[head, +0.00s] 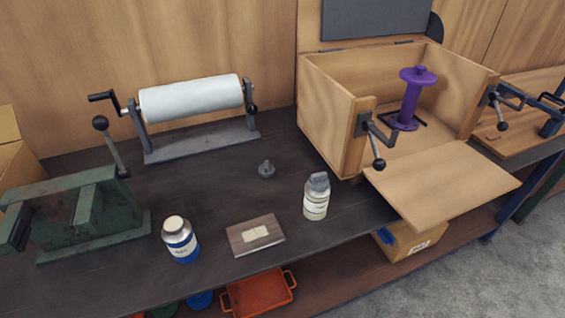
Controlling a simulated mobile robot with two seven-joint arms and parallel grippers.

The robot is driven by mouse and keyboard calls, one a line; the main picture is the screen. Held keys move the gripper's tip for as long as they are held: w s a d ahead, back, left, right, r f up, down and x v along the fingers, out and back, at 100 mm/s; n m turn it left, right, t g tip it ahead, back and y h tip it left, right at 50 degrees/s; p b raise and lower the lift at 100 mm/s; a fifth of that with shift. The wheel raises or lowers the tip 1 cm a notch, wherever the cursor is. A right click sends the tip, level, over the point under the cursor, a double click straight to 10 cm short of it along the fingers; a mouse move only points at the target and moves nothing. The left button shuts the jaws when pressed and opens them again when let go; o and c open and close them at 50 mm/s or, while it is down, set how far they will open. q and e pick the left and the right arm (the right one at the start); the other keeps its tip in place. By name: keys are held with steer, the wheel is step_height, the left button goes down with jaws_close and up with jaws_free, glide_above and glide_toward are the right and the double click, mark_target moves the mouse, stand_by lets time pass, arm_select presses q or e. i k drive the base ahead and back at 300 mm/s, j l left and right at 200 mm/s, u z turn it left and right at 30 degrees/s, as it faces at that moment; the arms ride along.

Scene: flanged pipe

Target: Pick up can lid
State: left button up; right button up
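A small grey lid-like piece with a raised knob (266,170) lies on the dark bench top, near the middle. A white can (316,200) with a grey piece on its top stands upright to the right of it. A blue and white can (181,241) with a cream top stands upright at the front left. I cannot tell for sure which of these pieces is the can lid. Neither of my grippers is in the head view.
A flat wooden block (237,238) with a pale patch lies between the cans. A green vise (95,215) stands left, a paper roll (190,98) behind. At right, an open wooden box (325,110) holds a purple flanged pipe (411,98). Bare bench surrounds the small grey piece.

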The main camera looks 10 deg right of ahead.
mark_target(266, 171)
steer(key=i+l, duration=0.1)
steer(key=l, duration=0.4)
steer(key=i+l, duration=0.15)
steer(key=l, duration=0.35)
steer(key=i+l, duration=0.1)
steer(key=l, duration=0.35)
